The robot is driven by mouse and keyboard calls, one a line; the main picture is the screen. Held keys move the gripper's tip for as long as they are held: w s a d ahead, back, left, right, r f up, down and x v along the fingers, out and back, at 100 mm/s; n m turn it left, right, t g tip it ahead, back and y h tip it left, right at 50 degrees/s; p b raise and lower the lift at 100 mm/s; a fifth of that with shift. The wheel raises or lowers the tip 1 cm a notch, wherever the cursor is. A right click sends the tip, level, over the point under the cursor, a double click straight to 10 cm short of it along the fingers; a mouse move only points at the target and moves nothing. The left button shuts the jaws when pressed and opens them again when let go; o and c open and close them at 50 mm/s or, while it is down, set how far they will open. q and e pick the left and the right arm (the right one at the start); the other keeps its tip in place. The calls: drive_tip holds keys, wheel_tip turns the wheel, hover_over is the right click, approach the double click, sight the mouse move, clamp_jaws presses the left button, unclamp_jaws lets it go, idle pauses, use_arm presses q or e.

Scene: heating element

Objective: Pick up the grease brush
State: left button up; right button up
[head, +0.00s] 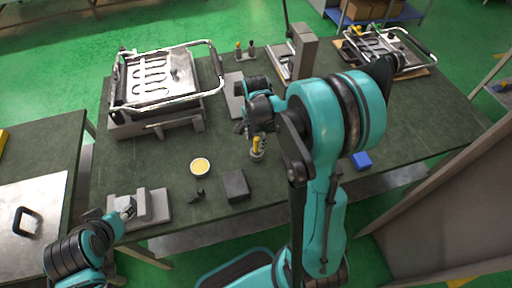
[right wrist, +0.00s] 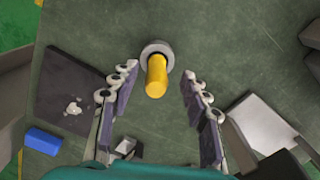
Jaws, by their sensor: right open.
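The grease brush (head: 256,143) has a yellow handle and stands upright in a small round grey holder (head: 257,156) on the dark green table. In the right wrist view the brush handle (right wrist: 156,76) points up toward the camera from the holder (right wrist: 158,49). My right gripper (head: 256,130) is above the brush; in the right wrist view its fingers (right wrist: 158,82) are spread on both sides of the handle, with gaps. My left gripper (head: 124,207) is at the lower left, by a grey block fixture; its fingers are too small to read.
A round dish of yellow grease (head: 200,168), a dark block (head: 235,186) and a small black item (head: 196,196) lie left of the brush. A blue block (head: 361,160) is to the right. A framed heating element (head: 155,80) stands at the back left.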

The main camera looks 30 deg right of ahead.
sight(257, 145)
drive_tip(key=f, duration=0.2)
drive_tip(key=f+b, duration=0.1)
drive_tip(key=shift+s+d+f, duration=0.15)
drive_tip(key=shift+d+f, duration=0.05)
drive_tip(key=shift+f, duration=0.2)
drive_tip(key=shift+r, duration=0.1)
clamp_jaws()
drive_tip(key=shift+r, duration=0.65)
wheel_tip(257, 145, up, 3)
drive_tip(key=shift+f+p, duration=0.1)
drive_tip(key=shift+p, duration=0.8)
drive_tip(key=s+d+r+p, duration=0.3)
drive_tip(key=s+d+r, duration=0.4)
drive_tip(key=s, duration=0.2)
drive_tip(key=shift+d, duration=0.2)
